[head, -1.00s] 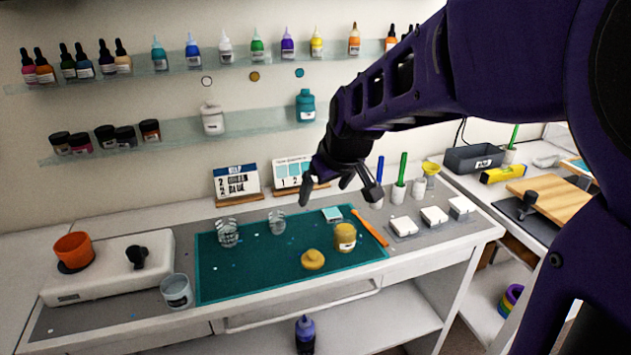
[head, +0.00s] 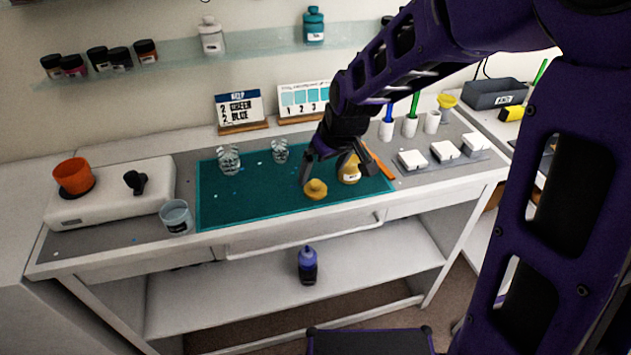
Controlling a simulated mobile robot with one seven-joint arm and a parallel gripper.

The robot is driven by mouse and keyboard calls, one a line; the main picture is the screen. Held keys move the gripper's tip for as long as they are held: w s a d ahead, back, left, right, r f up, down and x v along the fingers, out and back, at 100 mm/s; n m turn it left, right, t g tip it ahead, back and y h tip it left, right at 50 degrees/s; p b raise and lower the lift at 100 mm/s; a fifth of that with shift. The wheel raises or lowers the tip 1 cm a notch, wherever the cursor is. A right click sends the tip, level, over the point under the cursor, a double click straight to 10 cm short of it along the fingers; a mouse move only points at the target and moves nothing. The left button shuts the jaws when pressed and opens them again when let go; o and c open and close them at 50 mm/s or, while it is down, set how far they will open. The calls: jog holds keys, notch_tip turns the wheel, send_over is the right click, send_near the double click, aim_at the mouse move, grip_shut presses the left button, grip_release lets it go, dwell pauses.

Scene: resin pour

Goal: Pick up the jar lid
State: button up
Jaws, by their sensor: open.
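The jar lid (head: 315,190) is a round mustard-yellow piece lying on the teal mat (head: 222,205) near its front edge. The yellow jar (head: 349,172) with a white label stands just right of and behind it. My gripper (head: 333,164) is open above the mat, its fingers pointing down. Its left finger shows behind and above the lid, and its right finger overlaps the jar in the picture. The gripper appears empty. How high the fingertips are above the lid is hard to tell. The jar's upper part is partly hidden by the gripper.
Two clear cups (head: 229,160) stand at the back of the mat. An orange stick (head: 378,160) lies at its right edge. White blocks (head: 445,151) and brush holders are further right.

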aim_at(316, 184)
jog(key=shift+b+x, duration=3.05)
jog(key=shift+x, duration=0.65)
jog(key=shift+d, duration=0.1)
jog(key=shift+r, duration=0.1)
jog(key=c, duration=1.3)
